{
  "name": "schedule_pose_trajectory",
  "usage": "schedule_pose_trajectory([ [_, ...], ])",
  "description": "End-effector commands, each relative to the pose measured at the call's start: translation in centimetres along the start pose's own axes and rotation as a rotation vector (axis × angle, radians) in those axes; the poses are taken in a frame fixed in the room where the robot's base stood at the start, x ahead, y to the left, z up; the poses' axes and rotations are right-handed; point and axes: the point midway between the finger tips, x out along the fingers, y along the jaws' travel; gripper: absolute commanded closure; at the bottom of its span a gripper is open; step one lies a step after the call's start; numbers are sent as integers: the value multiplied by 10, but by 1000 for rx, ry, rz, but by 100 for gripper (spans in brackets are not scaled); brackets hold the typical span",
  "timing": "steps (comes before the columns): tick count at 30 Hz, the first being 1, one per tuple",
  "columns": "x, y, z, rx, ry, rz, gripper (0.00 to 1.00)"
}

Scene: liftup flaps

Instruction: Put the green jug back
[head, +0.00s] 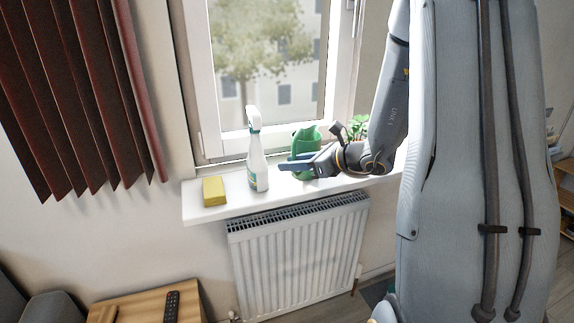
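The green jug (306,137) stands upright on the white window sill (225,212), close to the window. Its lower part is partly hidden behind my gripper. My gripper (291,170) is in front of the jug at sill height, with its fingers pointing left. The fingers overlap the jug in the picture, and I cannot tell whether they touch it. The gap between the fingers is too small to make out, so I cannot tell whether they are open or shut.
A white spray bottle (257,160) stands on the sill just left of my fingertips. A yellow sponge (214,191) lies further left. A green plant (357,127) is behind my wrist. A radiator (296,252) is below the sill, and a wooden table with a remote (171,307) is lower left.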

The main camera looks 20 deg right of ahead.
Motion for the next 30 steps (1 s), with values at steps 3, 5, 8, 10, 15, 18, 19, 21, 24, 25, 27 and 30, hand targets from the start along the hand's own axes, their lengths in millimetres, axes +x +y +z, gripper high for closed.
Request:
schedule_pose_trajectory([
  [3, -27, -2, 0, -2, -2, -5, 72],
  [5, -40, -1, 0, -1, -1, -5, 72],
  [8, -60, -2, 0, -2, -2, -5, 72],
  [10, -71, -1, 0, -1, 0, -5, 72],
  [15, -90, -1, 0, -1, -1, -2, 72],
  [18, -92, 5, -1, -13, 9, 13, 72],
  [19, -90, 11, -2, -29, 19, 29, 72],
  [21, -83, 33, -6, -92, 64, 94, 72],
  [24, -70, 88, -21, -269, 170, 260, 72],
  [25, -68, 107, -28, -340, 206, 323, 72],
  [27, -69, 150, -46, -533, 291, 478, 72],
  [30, -80, 195, -73, -837, 390, 696, 72],
])
